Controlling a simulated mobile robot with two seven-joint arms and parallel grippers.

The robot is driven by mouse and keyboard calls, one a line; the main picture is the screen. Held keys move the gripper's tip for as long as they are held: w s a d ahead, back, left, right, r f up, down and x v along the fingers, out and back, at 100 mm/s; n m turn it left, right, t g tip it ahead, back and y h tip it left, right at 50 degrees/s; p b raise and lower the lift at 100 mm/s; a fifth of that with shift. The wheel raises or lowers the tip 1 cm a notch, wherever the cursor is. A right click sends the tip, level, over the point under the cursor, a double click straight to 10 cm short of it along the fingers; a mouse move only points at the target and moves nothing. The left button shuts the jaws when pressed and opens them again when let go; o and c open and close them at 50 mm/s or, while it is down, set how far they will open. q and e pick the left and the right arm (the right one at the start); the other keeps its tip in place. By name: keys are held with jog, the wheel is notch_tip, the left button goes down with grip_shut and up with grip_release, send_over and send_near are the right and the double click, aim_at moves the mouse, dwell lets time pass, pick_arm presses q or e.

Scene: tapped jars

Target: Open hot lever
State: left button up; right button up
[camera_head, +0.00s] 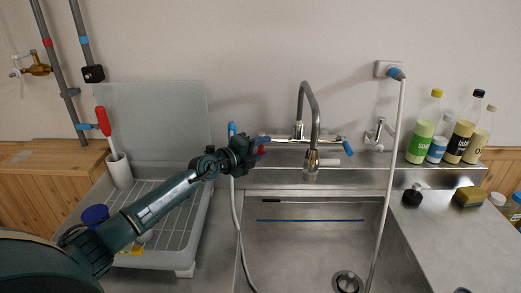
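The tap is a metal mixer (312,125) with a tall curved spout, mounted on the wall above the sink. A blue-tipped lever (347,148) is at its right end. A small red piece (261,151), which looks like the tip of the hot lever, shows at the left end, right against my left gripper (259,146). The gripper is dark, reaches in from the left and hides most of that lever. Its fingers are too small and dark to tell whether they are open or shut, or touching the lever. My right gripper is not in view.
The steel sink (262,243) lies below the tap. A dish rack (190,235) stands under my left arm, with a red-handled brush (104,122) in a white holder. Pale hoses hang on both sides of the tap. Bottles (424,128) and a sponge (467,197) stand at right.

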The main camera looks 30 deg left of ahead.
pick_arm(q)
jog(key=shift+c, duration=0.6)
grip_shut()
jog(key=shift+a, duration=0.1)
